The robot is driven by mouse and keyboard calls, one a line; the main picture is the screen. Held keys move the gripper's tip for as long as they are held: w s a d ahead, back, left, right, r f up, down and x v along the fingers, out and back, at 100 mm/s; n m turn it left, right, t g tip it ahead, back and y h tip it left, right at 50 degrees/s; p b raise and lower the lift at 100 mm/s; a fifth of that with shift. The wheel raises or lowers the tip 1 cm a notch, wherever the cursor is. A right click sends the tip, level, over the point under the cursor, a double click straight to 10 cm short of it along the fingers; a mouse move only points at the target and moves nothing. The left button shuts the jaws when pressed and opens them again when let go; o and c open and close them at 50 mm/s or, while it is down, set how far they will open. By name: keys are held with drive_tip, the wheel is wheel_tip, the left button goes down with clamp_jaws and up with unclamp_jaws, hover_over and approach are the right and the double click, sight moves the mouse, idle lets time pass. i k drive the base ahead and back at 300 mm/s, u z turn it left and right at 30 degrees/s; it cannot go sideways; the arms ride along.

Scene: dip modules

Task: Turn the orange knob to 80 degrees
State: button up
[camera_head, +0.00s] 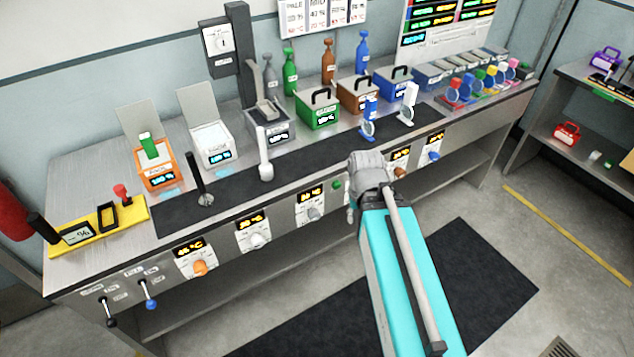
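The orange knob (200,267) sits on a white plate on the bench's front panel, at the lower left. Above it is a lit display (189,248) with orange characters ending in °C; its number is too small to read surely. My gripper is hidden at the far end of my turquoise arm; only grey joint parts show there, in front of the bench's right half. These parts are well to the right of the orange knob and apart from it. Whether the fingers are open or shut does not show.
A white knob (258,240), a grey knob (314,214), a brown-orange knob (400,171) and a blue knob (434,155) share the panel. A black lever (108,312) and a blue lever (150,296) hang left of the orange knob. The floor before it looks clear.

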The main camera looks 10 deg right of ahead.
sight(200, 267)
drive_tip(key=z, duration=1.55)
drive_tip(key=k, duration=1)
drive_tip(key=u, duration=1.35)
